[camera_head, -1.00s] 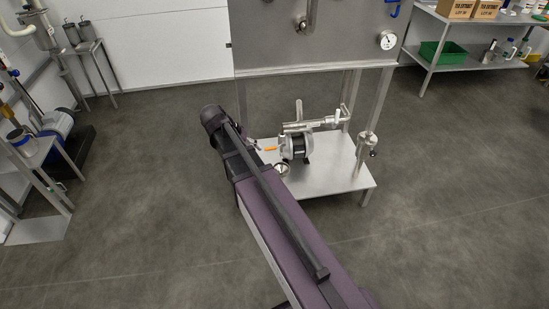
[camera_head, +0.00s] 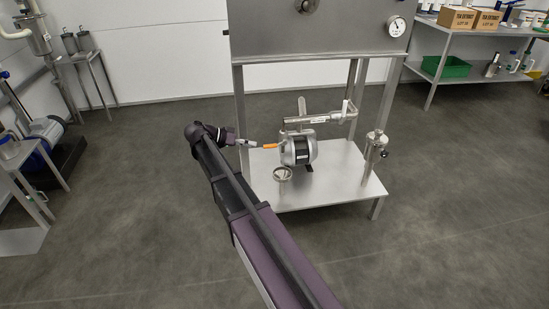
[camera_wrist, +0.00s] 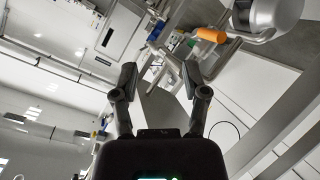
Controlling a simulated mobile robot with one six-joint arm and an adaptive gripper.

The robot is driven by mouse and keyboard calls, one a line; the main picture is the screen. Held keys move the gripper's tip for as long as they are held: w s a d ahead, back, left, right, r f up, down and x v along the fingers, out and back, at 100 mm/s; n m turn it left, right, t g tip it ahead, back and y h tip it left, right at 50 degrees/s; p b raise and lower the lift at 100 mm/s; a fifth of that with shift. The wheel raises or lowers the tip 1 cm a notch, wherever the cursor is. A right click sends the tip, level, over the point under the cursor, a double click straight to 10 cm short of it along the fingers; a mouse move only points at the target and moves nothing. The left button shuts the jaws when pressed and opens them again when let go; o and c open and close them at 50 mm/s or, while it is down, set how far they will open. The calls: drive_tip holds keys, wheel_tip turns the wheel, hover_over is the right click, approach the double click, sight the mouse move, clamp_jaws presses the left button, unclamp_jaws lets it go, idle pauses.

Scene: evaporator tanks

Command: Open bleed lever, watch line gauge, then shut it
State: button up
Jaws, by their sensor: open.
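The bleed lever with an orange grip (camera_head: 269,146) sticks out to the left from the silver pump (camera_head: 299,149) on the steel stand. The orange grip also shows at the upper right in the wrist view (camera_wrist: 211,35), beyond and to the right of my fingertips. My gripper (camera_head: 250,143) is just left of the grip; in the wrist view my gripper (camera_wrist: 160,76) is open with nothing between its fingers. A small round gauge (camera_head: 282,174) sits low before the pump. Another white dial (camera_head: 396,26) is on the upper panel. I cannot tell which is the line gauge, and neither reading is legible.
The stand's lower shelf (camera_head: 335,185) carries the pump, pipework (camera_head: 320,117) and a steel fitting (camera_head: 376,148) at right. Stand legs rise around it. A shelf unit with boxes (camera_head: 458,18) is at the back right. The grey floor in front is clear.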

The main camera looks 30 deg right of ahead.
sight(275, 145)
drive_tip(key=w+a+f+m+g+h+b, duration=0.1)
drive_tip(key=w+f+m+h+b, duration=0.3)
drive_tip(key=b, duration=0.9)
drive_tip(key=w+f+m+g, duration=0.1)
drive_tip(key=w+f+m, duration=0.1)
drive_tip(key=w+f, duration=0.1)
drive_tip(key=shift+w+f+h+b, duration=0.3)
drive_tip(key=shift+w+f+b, duration=0.1)
drive_tip(key=shift+w, duration=0.1)
drive_tip(key=x, duration=1.3)
drive_tip(key=shift+s+d, duration=0.1)
drive_tip(key=shift+d, duration=0.2)
clamp_jaws()
